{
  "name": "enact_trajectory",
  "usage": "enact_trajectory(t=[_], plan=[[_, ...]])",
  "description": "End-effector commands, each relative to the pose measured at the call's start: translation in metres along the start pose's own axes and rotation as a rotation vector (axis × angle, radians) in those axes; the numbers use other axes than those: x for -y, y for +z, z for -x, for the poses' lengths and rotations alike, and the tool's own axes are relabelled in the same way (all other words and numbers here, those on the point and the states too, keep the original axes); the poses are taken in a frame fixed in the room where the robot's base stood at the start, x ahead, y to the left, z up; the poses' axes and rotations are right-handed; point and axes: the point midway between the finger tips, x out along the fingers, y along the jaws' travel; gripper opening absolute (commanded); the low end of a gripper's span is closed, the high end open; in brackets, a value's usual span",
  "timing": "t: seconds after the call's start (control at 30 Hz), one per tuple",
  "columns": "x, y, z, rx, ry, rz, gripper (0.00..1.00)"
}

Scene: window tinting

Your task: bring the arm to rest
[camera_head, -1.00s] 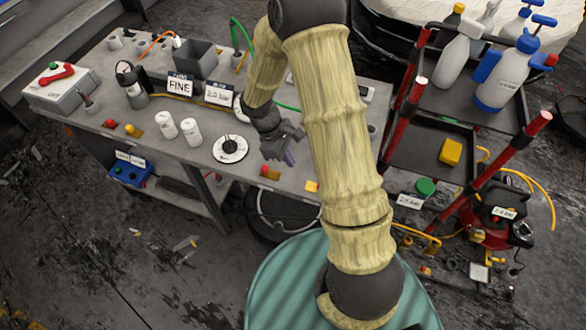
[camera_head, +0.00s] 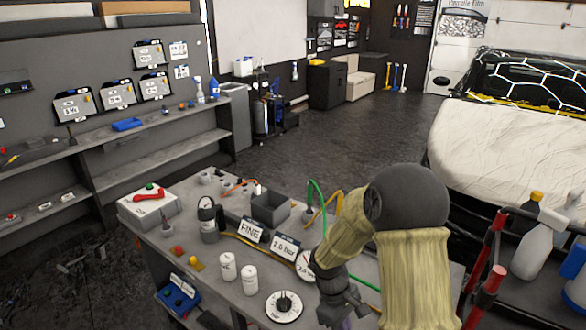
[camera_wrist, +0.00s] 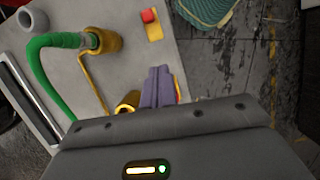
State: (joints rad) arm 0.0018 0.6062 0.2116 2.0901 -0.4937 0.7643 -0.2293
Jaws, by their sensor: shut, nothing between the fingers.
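My arm, in pale yellow ribbed sleeves with dark joints, reaches over the grey workbench (camera_head: 215,290) in the head view. My gripper (camera_head: 347,322) is low in that view, above the bench's front side and to the right of a white dial (camera_head: 284,306). Its fingertips are partly cut off by the lower edge. In the wrist view the two purplish fingers (camera_wrist: 158,85) lie together, shut with nothing between them.
On the bench stand two white canisters (camera_head: 238,274), a grey bin (camera_head: 270,208) and a FINE sign (camera_head: 251,232). A green hose (camera_wrist: 45,70) lies left of my fingers. A red-posted cart (camera_head: 484,298) is close on the right. The floor behind is open.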

Motion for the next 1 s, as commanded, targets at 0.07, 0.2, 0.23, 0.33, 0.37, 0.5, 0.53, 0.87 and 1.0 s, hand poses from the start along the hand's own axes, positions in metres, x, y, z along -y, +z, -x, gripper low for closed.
enact_trajectory(t=[0.07, 0.2, 0.23, 0.33, 0.37, 0.5, 0.53, 0.87, 1.0], plan=[[0.005, 0.013, 0.014, -0.047, -0.001, -0.085, 0.0], [0.017, 0.036, 0.035, -0.15, -0.01, -0.261, 0.0], [0.02, 0.041, 0.039, -0.173, -0.013, -0.301, 0.0], [0.028, 0.057, 0.052, -0.253, -0.022, -0.433, 0.0], [0.031, 0.062, 0.056, -0.276, -0.026, -0.472, 0.0], [0.042, 0.083, 0.07, -0.392, -0.043, -0.659, 0.0], [0.044, 0.087, 0.072, -0.415, -0.047, -0.695, 0.0], [0.052, 0.102, 0.081, -0.507, -0.068, -0.846, 0.0], [0.051, 0.102, 0.081, -0.506, -0.067, -0.843, 0.0]])
